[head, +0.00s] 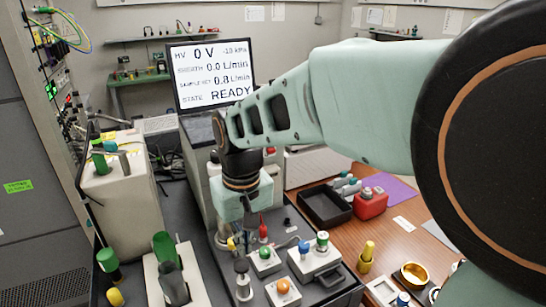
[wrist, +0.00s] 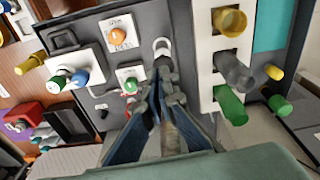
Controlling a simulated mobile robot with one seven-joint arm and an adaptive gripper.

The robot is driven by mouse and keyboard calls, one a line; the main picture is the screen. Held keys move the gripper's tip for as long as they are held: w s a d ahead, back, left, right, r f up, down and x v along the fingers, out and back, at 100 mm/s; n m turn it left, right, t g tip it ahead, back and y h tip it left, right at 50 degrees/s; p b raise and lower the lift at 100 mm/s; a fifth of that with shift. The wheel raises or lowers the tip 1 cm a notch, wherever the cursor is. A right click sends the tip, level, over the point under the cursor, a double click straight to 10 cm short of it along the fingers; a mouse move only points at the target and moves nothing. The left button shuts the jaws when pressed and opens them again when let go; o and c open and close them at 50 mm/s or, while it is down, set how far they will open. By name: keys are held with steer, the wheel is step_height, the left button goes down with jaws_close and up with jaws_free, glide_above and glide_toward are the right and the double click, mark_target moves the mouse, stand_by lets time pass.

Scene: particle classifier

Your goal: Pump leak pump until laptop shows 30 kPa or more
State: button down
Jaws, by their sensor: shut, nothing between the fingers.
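The laptop (head: 211,75) stands open at the back of the bench. Its screen reads 0 V, a small pressure figure that looks like -10 kPa, 0.0 and 0.8 L/min, and READY. A small upright grey cylinder with a dark top (head: 243,280), which looks like the leak pump, stands on the dark bench top. My gripper (head: 235,236) points down over the bench, behind that cylinder in the head view. In the wrist view my gripper (wrist: 165,98) has its blue fingers converging, tips together and empty. A grey part with a pale ring (wrist: 162,47) lies just beyond the tips; contact is unclear.
White boxes with an orange knob (head: 283,286), a green knob (head: 264,253) and blue and green knobs (head: 322,238) stand close to the right. A white block with green and grey cylinders (head: 172,280) stands left. A black tray (head: 322,206) and red container (head: 370,204) are farther right.

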mark_target(242, 265)
steer(key=w+r+p, duration=0.1)
steer(key=p, duration=0.1)
steer(key=shift+a+p, duration=0.35)
steer(key=shift+p, duration=0.05)
steer(key=shift+f, duration=0.2)
steer(key=f+b, duration=0.1)
steer(key=f, duration=0.1)
steer(key=f+b, duration=0.4)
steer(key=shift+w+a+f, duration=0.2)
steer(key=shift+w+f, duration=0.05)
steer(key=shift+f, duration=0.1)
